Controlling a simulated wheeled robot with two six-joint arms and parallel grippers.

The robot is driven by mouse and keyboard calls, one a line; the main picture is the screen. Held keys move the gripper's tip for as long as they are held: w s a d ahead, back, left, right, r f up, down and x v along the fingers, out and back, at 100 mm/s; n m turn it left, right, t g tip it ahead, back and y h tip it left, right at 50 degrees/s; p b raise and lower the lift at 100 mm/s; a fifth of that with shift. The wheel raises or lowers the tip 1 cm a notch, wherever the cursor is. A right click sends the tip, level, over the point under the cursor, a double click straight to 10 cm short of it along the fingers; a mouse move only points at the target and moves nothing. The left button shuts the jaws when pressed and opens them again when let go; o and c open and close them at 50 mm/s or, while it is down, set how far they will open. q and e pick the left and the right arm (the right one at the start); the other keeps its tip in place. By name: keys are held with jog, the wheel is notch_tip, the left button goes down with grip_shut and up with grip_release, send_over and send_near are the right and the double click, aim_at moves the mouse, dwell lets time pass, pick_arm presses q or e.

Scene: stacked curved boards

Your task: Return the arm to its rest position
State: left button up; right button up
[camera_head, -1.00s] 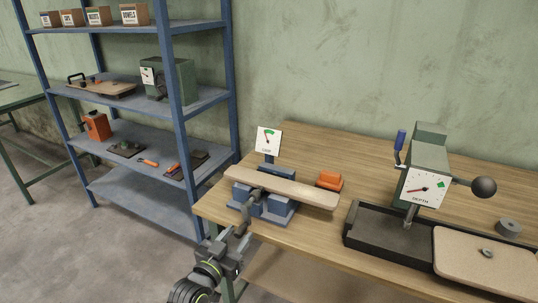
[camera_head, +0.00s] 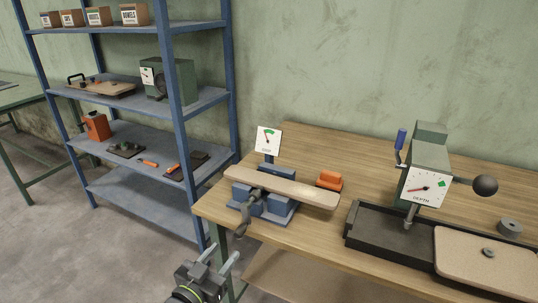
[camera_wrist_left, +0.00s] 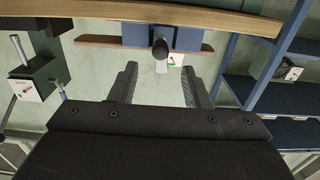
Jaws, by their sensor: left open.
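My left gripper (camera_head: 218,262) is in the lower part of the head view, in front of and below the workbench's left front corner. Its two fingers are apart with nothing between them; they also show spread in the left wrist view (camera_wrist_left: 160,88). A curved wooden board (camera_head: 280,187) lies across the blue vise (camera_head: 262,206) on the bench, and the vise handle (camera_head: 243,222) hangs at the front. The gripper is apart from the handle. The board also shows upside down in the wrist view (camera_wrist_left: 100,41). My right gripper is not in view.
The wooden workbench (camera_head: 300,145) carries a gauge sign (camera_head: 268,139), an orange block (camera_head: 329,180), a depth press (camera_head: 428,170) and a black tray (camera_head: 375,243). A blue shelf unit (camera_head: 150,203) stands to the left. Open floor (camera_head: 100,255) lies at lower left.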

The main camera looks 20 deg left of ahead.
pick_arm(q)
jog(key=s+a+f+n+g+y, duration=0.1)
jog(key=s+f+g, duration=0.2)
jog(key=f, duration=0.8)
jog(key=s+a+f+g+y, duration=0.1)
jog(key=s+a+f+g, duration=0.15)
jog(key=f, duration=0.85)
jog(key=s+a+f+n+g+y, duration=0.1)
jog(key=s+f+g, duration=0.25)
jog(key=f, duration=0.75)
jog(key=s+d+f+g, duration=0.1)
jog(key=s+f+g, duration=0.1)
jog(key=s+f, duration=0.4)
jog(key=s+d+f+g, duration=0.1)
jog(key=s+f+g, duration=0.2)
jog(key=s, duration=1.1)
jog(key=s+d+f+g, duration=0.1)
jog(key=s+f+g, duration=0.1)
jog(key=s+f, duration=0.7)
jog(key=shift+s+f+g, duration=0.15)
jog(key=shift+s+g, duration=0.25)
